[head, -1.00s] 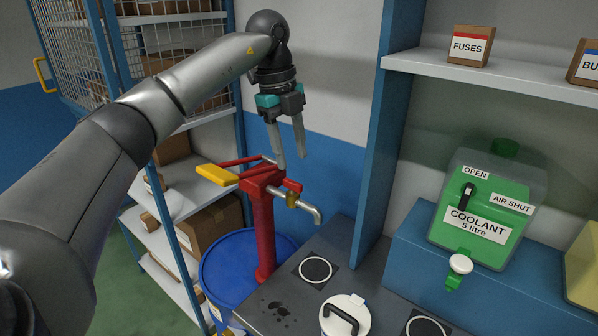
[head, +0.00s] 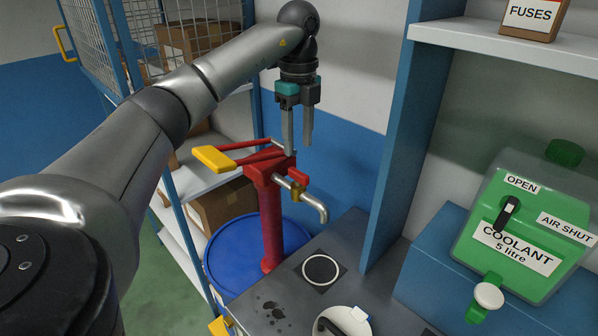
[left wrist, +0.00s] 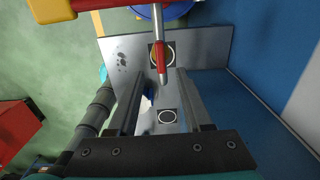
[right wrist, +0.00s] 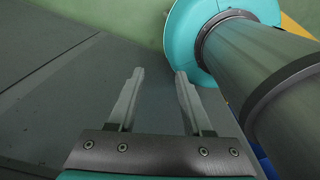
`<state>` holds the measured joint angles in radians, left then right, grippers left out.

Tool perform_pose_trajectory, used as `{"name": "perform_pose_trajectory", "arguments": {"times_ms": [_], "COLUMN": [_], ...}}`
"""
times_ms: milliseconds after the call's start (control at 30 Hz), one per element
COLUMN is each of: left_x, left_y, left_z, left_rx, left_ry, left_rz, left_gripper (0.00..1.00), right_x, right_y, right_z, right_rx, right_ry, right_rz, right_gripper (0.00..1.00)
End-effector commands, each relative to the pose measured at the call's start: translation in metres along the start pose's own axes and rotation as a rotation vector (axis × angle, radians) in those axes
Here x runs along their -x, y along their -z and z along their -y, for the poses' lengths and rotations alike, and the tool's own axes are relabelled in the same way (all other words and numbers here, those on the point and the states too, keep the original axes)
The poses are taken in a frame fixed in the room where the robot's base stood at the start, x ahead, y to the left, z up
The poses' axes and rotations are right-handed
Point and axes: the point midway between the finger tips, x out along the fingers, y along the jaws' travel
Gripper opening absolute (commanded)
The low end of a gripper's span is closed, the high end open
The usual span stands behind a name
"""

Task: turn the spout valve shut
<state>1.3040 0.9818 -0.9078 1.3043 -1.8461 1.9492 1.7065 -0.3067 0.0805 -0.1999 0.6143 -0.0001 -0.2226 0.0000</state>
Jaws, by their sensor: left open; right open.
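A red hand pump (head: 270,215) with a yellow-ended handle (head: 213,159) stands upright on a blue drum (head: 225,268). Its grey spout (head: 319,209) carries a brass valve (head: 296,193) with a small red lever (head: 299,177). My left gripper (head: 299,146) points down, open and empty, just above the red lever and apart from it as far as I can tell. In the left wrist view the spout (left wrist: 160,58) shows between and beyond the fingers of my left gripper (left wrist: 157,73). My right gripper (right wrist: 160,75) is open and empty, seen only in its wrist view.
A green coolant jug (head: 525,225) with a black lever (head: 507,212) and a white tap knob (head: 488,296) stands on a blue ledge at right. A blue post (head: 392,150) rises behind the grey bench (head: 345,250).

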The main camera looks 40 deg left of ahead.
Motion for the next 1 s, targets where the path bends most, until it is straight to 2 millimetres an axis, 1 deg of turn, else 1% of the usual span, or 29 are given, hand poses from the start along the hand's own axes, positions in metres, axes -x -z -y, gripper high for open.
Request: {"name": "perform_pose_trajectory", "arguments": {"times_ms": [33,200,300,400,533,800,1000], "left_x": [-0.011,-0.044,-0.058,-0.068,-0.073,-0.074,-0.074], "left_y": [0.0,0.0,0.0,0.0,0.0,0.0,0.0], "left_z": [-0.001,-0.001,-0.001,0.0,0.0,0.0,0.0], "left_rx": [0.0,0.0,0.0,0.0,0.0,0.0,-0.001], "left_ry": [-0.004,-0.003,-0.002,0.0,0.002,0.002,0.002], "left_rz": [0.0,0.0,0.0,-0.001,-0.001,-0.001,-0.001], "left_gripper": [0.5,0.5,0.5,0.5,0.5,0.5,0.28], "right_x": [0.001,0.002,0.003,0.003,0.003,0.003,0.003], "right_y": [0.005,0.013,0.013,0.013,0.012,0.011,0.009], "right_z": [-0.001,-0.002,-0.001,-0.001,-0.001,-0.001,-0.001], "right_rx": [0.0,0.001,0.001,0.001,0.001,0.001,0.0], "right_ry": [-0.001,-0.002,-0.002,-0.002,-0.002,-0.001,-0.001], "right_rz": [-0.008,-0.022,-0.022,-0.022,-0.021,-0.019,-0.015], "right_gripper": [0.5,0.5,0.5,0.5,0.5,0.5,0.5]}}
